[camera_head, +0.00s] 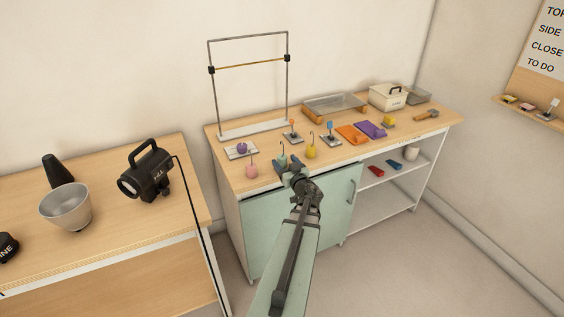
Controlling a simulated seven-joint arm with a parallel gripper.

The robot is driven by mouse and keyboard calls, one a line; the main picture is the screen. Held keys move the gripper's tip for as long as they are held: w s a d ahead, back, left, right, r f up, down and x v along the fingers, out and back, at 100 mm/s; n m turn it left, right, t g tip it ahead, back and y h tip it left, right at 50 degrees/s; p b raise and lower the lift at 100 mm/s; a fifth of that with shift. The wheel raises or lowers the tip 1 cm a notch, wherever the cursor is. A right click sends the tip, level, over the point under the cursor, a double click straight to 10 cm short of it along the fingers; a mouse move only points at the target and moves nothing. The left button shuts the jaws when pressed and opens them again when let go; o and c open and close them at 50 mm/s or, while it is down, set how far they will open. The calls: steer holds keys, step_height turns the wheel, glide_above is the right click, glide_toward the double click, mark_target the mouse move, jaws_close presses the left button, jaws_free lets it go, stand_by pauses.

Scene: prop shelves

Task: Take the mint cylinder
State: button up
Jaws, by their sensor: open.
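The mint cylinder (282,160) is a small piece with a thin hook on top. It stands near the front edge of the wooden counter, between a pink hooked piece (252,171) and a yellow hooked piece (311,153). My gripper (287,166) is open at the counter's front edge, just in front of the mint cylinder. It hides the cylinder's lower part. I cannot tell whether the fingers are around it or only near it.
A metal frame (212,100) with a crossbar stands behind. A purple ball (241,148) sits on a white plate to the left. A black lamp (147,178) is on the left table.

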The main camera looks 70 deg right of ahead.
mark_target(282, 157)
steer(key=shift+x, duration=2.85)
steer(key=shift+r, duration=0.15)
steer(key=c, duration=1.1)
steer(key=shift+o, duration=0.2)
step_height(282, 157, up, 18)
